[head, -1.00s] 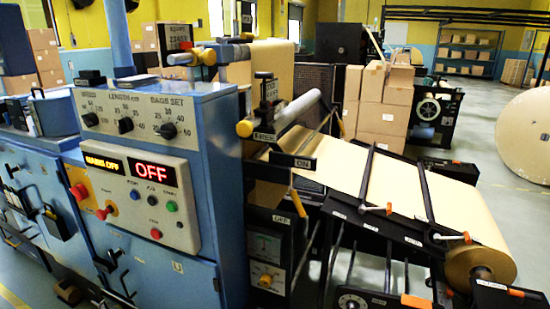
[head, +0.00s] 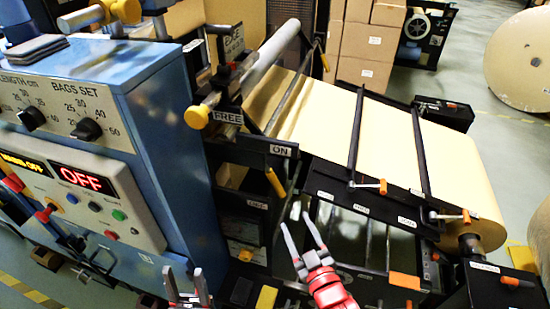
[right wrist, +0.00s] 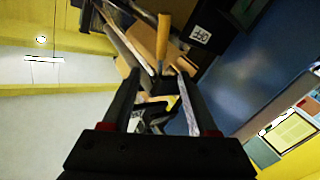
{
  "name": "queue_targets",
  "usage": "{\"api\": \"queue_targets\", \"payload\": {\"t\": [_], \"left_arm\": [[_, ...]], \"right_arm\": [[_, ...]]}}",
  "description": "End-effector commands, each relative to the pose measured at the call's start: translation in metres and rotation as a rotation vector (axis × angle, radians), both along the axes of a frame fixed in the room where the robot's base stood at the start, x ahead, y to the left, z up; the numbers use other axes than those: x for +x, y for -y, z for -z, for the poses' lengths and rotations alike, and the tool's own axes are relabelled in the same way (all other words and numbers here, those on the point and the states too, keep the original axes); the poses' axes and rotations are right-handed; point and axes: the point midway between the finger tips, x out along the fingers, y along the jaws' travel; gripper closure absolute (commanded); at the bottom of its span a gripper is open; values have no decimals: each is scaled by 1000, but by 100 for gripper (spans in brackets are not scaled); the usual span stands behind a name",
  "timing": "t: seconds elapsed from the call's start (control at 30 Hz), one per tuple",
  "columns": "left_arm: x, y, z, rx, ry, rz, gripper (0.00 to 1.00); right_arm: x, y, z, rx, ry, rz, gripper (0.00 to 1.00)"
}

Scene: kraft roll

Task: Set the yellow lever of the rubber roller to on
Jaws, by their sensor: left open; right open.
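The rubber roller (head: 262,68) is a long grey bar over the kraft paper sheet. Its yellow lever (head: 275,183) hangs down below the ON label (head: 280,150), pointing toward the OFF label (head: 257,205). My right gripper (head: 297,222) is open and empty, below and a little right of the lever, apart from it. In the right wrist view the lever (right wrist: 162,42) stands beyond the open fingertips, roughly in line with the gap between them, with the OFF label (right wrist: 200,36) beside it. My left gripper (head: 184,272) is open and empty at the bottom, before the blue machine.
The blue control cabinet (head: 160,110), with a display reading OFF, stands left of the lever. Black frame rails (head: 357,135) with orange-handled clamps cross the paper at right. A yellow knob (head: 196,116) sits at the roller's near end, by a FREE label.

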Motion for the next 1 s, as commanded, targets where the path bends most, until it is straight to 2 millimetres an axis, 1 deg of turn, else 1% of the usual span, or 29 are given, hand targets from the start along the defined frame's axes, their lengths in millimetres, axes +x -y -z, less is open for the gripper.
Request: {"api": "queue_targets", "payload": {"t": [0.07,0.13,0.23,0.37,0.53,0.57,0.6,0.9,1.0], "left_arm": [[0,0,0,0,-1,0,45],[0,0,3,0,-1,0,45],[0,0,13,0,-1,0,45],[0,0,31,0,-1,0,45],[0,0,42,0,0,0,45],[0,0,32,0,-1,0,45],[0,0,27,0,-1,0,45],[0,0,7,0,0,0,45],[0,0,2,0,0,0,45]], "right_arm": [[-1,-3,2,-14,-22,-4,41],[1,-4,4,-17,-26,-5,41],[10,-7,6,-18,-24,-5,41],[26,-13,8,-15,-20,-6,41],[56,-23,5,-15,-19,-6,41],[62,-25,-1,-15,-21,-6,41],[70,-27,-2,-16,-26,-5,41],[125,-45,-1,-17,-25,-4,41],[140,-50,0,-17,-26,-5,41]]}}
